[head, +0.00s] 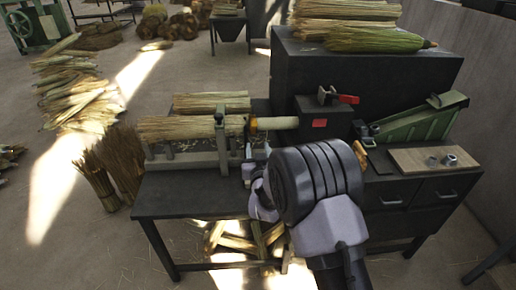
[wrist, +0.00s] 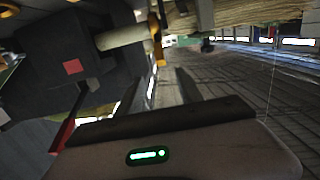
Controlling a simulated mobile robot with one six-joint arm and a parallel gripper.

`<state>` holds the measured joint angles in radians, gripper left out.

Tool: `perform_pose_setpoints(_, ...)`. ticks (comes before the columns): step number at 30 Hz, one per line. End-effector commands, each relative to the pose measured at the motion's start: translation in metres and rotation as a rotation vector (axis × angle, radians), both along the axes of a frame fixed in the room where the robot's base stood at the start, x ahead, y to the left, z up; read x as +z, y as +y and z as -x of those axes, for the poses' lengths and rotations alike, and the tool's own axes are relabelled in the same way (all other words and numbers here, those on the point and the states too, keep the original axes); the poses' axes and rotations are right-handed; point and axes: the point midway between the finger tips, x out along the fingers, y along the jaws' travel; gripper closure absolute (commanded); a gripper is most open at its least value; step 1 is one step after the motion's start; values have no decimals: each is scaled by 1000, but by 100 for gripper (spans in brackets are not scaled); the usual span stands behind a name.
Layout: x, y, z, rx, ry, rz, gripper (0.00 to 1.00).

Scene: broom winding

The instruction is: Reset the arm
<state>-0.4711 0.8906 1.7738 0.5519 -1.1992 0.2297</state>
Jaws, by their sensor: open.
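My gripper shows in the wrist view (wrist: 158,88), its two dark fingers apart with nothing held between them. In the head view my arm reaches over the front of the dark workbench (head: 200,195), and its own links hide most of the gripper. A straw bundle (head: 180,129) lies across the winding machine, with a yellow collar (head: 253,124) and a pale handle (head: 279,123) at its right end. The handle (wrist: 120,38) and bundle (wrist: 250,14) also show in the wrist view, beyond the fingers and apart from them.
A dark cabinet (head: 370,78) with straw bundles on top stands behind the machine. Straw piles (head: 75,95) lie on the left floor.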

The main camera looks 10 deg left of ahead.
Motion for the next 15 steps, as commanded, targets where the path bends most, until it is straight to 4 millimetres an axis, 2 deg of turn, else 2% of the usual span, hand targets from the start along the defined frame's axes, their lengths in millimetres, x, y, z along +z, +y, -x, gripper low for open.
perform_pose_setpoints(4, 0, -2, 9, 1, 0, 2, 56)
perform_pose_setpoints(15, 0, -3, 9, 0, 2, 1, 56)
